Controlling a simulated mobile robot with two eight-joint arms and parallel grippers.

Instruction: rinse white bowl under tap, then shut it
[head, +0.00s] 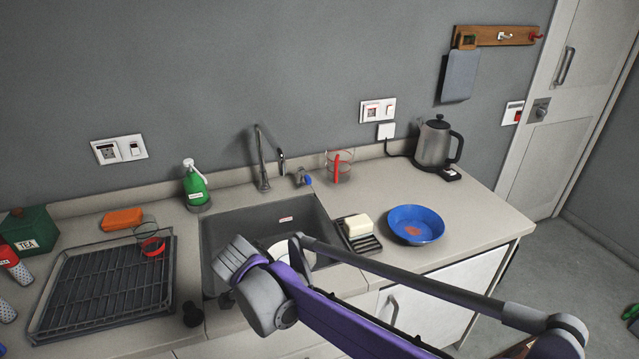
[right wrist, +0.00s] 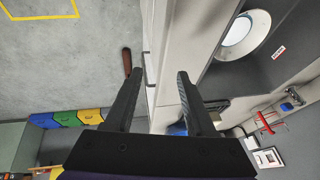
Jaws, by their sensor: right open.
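The white bowl (head: 281,249) sits in the dark grey sink (head: 218,222), partly hidden behind my right arm; the right wrist view shows its round rim and inside (right wrist: 243,36). The tap (head: 262,165) stands behind the sink, with its spout over the basin; I see no water stream. A small blue-ended tap handle (head: 305,179) is right of the spout, and it also shows in the right wrist view (right wrist: 288,106). My right gripper (right wrist: 160,73) is open and empty, near the counter's front edge and apart from the bowl. My left gripper is not in view.
A black rack (head: 105,285) and green soap bottle (head: 195,185) are left of the sink. A soap dish with soap (head: 357,226), a blue bowl (head: 417,224) and a kettle (head: 436,145) are on the right. A glass holding a red item (head: 338,167) stands behind.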

